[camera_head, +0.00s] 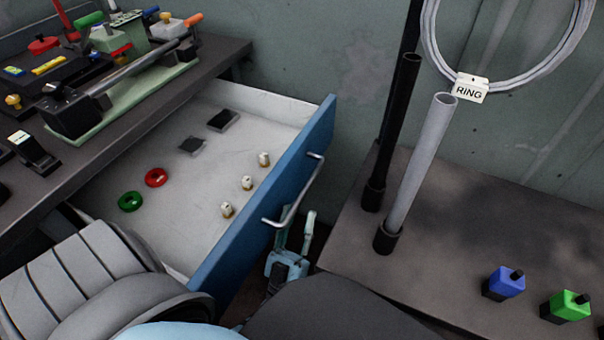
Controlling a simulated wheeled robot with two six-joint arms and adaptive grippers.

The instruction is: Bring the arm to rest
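My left gripper (296,224) is pale blue-green and points up in the gap between the drawer and the right-hand table. Its two fingers stand apart, with nothing visible between them. It is just beside the lower end of the drawer's silver handle (300,192); I cannot tell whether they touch. The blue-fronted drawer (262,210) stands pulled out. My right gripper is not in view.
The drawer holds a red ring (156,177), a green ring (130,201), several small pegs and two dark squares. Tools crowd the left workbench (120,130). A black post (390,130) and a grey post (420,165) rise from the right table (490,215), beside blue and green button boxes.

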